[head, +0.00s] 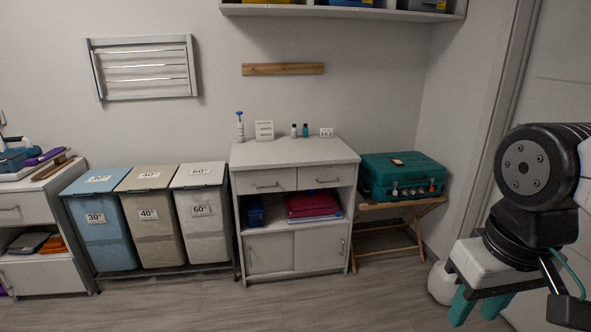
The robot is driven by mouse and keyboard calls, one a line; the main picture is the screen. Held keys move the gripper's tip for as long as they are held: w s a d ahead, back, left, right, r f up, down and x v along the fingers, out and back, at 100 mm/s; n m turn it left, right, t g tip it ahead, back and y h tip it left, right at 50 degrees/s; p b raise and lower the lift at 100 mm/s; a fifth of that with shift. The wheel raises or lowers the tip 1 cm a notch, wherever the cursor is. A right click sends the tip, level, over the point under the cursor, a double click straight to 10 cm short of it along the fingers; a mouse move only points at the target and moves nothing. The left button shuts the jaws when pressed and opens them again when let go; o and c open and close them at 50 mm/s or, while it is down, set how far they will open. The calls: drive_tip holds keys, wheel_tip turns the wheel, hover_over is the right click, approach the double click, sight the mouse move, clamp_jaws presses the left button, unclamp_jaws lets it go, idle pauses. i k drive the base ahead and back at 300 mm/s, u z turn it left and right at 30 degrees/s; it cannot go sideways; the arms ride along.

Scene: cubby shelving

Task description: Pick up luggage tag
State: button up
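A small, flat, brown-edged item (397,162) lies on top of the teal suitcase (375,182); it looks like the luggage tag, but it is too small to be sure. The suitcase lies flat on a wooden folding stand (375,206), right of the grey cabinet. My gripper (478,306) is at the lower right, pointing down, with its two teal fingers apart and nothing seen between them. It is well to the right of the suitcase and nearer the camera.
A white jug-like container (441,284) stands on the floor behind my gripper. The floor in front of the cabinet is clear.

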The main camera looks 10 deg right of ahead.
sight(396, 161)
drive_tip(key=i, duration=1.8)
drive_tip(key=z, duration=0.65)
drive_tip(key=i, duration=1.85)
drive_tip(key=z, duration=0.4)
